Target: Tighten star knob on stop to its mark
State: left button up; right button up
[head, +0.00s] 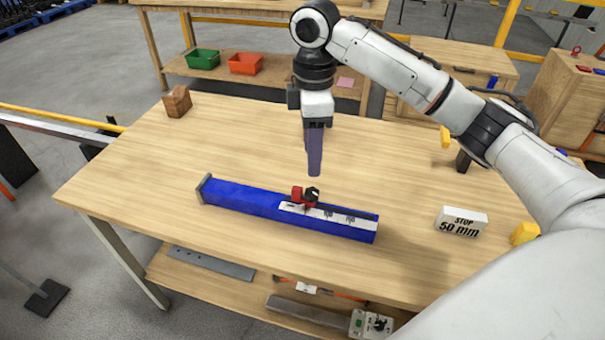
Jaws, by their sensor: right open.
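A long blue rail (250,199) lies on the wooden table (200,140), with a white scale strip (345,216) along its right part. A small red stop (297,193) sits on the rail at the left end of the scale. A black star knob (312,195) is on the right side of the stop. The mark on the stop or knob is too small to make out. My right gripper (314,172) points down above and just behind the knob, open and empty, apart from it. My left gripper is not in view.
A white block (462,222) reading "STOP 50 mm" stands right of the rail. A wooden block (177,101) is at the back left, and a yellow item (524,233) at the right edge. The table left of the rail is clear.

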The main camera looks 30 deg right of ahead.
aim_at(312, 192)
jog(key=f, duration=0.9)
jog(key=shift+s+f, duration=0.2)
jog(key=shift+f, duration=0.1)
jog(key=c, duration=1.1)
jog(key=shift+o, duration=0.2)
jog(key=m, duration=0.4)
jog(key=shift+m, duration=2.6)
jog(key=shift+r, duration=0.1)
jog(key=o, duration=1.1)
jog(key=shift+c, duration=0.2)
